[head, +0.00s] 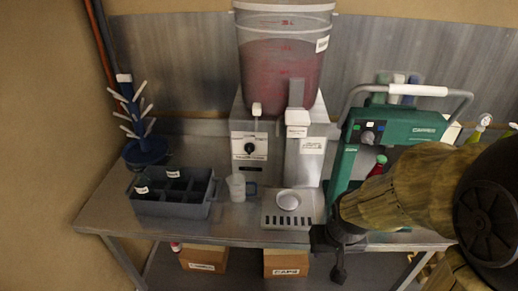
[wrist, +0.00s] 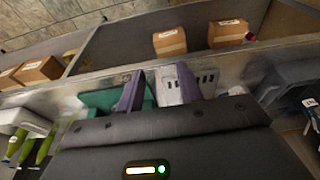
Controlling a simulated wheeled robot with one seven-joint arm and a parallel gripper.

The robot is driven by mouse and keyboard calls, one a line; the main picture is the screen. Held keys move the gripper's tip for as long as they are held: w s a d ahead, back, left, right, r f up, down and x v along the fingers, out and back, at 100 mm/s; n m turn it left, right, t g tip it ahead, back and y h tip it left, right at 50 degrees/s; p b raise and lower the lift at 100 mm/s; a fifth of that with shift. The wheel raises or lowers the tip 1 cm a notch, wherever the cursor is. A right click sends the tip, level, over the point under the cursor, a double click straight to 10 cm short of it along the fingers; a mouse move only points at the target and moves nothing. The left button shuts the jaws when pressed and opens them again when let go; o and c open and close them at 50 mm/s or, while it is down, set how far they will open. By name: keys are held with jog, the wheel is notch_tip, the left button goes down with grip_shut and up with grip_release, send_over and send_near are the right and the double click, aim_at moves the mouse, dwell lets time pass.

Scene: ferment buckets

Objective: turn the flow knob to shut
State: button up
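The black flow knob (head: 249,148) sits on a white panel on the front of the metal stand. Its pointer direction is too small to tell. The large bucket (head: 282,60) of red liquid stands on top, with a white tap (head: 257,109) at its lower front. My gripper (head: 333,258) is low at the table's front edge, right of the drip tray and well apart from the knob. In the wrist view my gripper's two fingers (wrist: 160,90) are spread with nothing between them. The knob does not show in the wrist view.
A green capper (head: 398,128) with a raised handle stands right. A slotted drip tray (head: 275,222) holds a round white piece. A clear jug (head: 237,187), a dark bottle crate (head: 172,206) and a blue drying tree (head: 145,152) stand left. Boxes (head: 286,263) lie below the table.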

jog(key=shift+s, duration=0.1)
jog(key=shift+o, duration=1.8)
jog(key=shift+a, duration=0.1)
jog(key=w+a+f+m+t+p, duration=0.1)
jog(key=w+a+t, duration=0.3)
jog(key=w+a, duration=0.4)
jog(key=w+a+f+t+p, duration=0.15)
jog(key=w+a+t, duration=0.3)
jog(key=w, duration=0.65)
jog(key=a+r+t, duration=0.2)
jog(key=a+t, duration=0.5)
jog(key=a, duration=0.1)
jog(key=shift+w+a+n+h+p, duration=0.3)
jog(key=shift+w+p, duration=0.05)
